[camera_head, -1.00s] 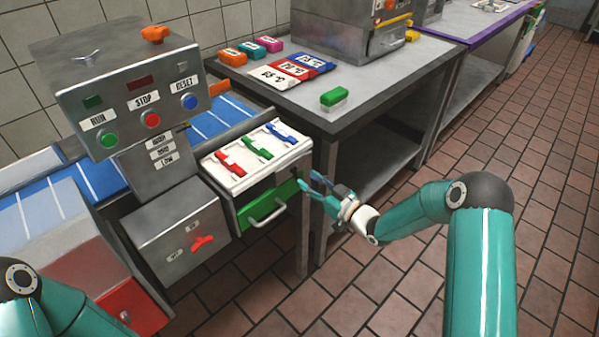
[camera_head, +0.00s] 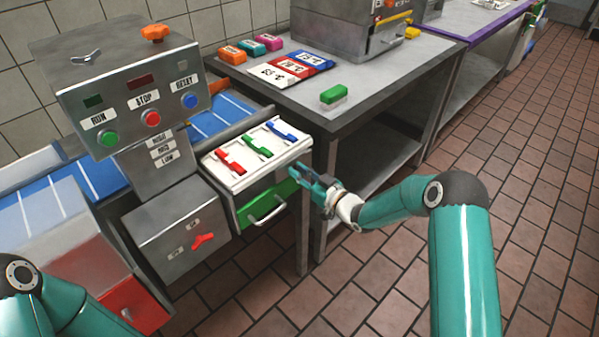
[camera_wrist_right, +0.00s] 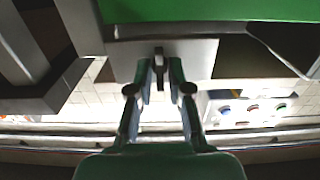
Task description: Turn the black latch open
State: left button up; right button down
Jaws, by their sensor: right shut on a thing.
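The black latch (camera_wrist_right: 159,54) shows in the right wrist view as a small dark upright piece on a grey plate below a green panel. My right gripper (camera_wrist_right: 159,80) has its two fingers on either side of it and is shut on it. In the head view my right gripper (camera_head: 293,176) is at the right side of the green drawer unit, and I cannot make out the latch there. My left arm (camera_head: 45,305) shows at the lower left, but its gripper is out of view.
The green drawer (camera_head: 285,193) with a silver handle sits under a white panel (camera_head: 228,180) with red, green and blue levers. A grey table (camera_head: 385,85) stands close behind my right gripper. A grey box with a red switch (camera_head: 203,241) is left. Floor at right is clear.

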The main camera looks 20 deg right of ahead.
jog(key=shift+f, duration=0.1)
jog(key=m+b, duration=0.1)
jog(key=m, duration=0.5)
jog(key=m+b, duration=0.2)
jog(key=m, duration=0.4)
jog(key=m+b, duration=0.2)
jog(key=m, duration=0.4)
jog(key=shift+w+d+f, duration=0.1)
jog(key=shift+d+f, duration=0.15)
jog(key=shift+d, duration=0.15)
dwell(0.5)
jog(key=c, duration=1.2)
grip_release()
jog(key=shift+a, duration=0.1)
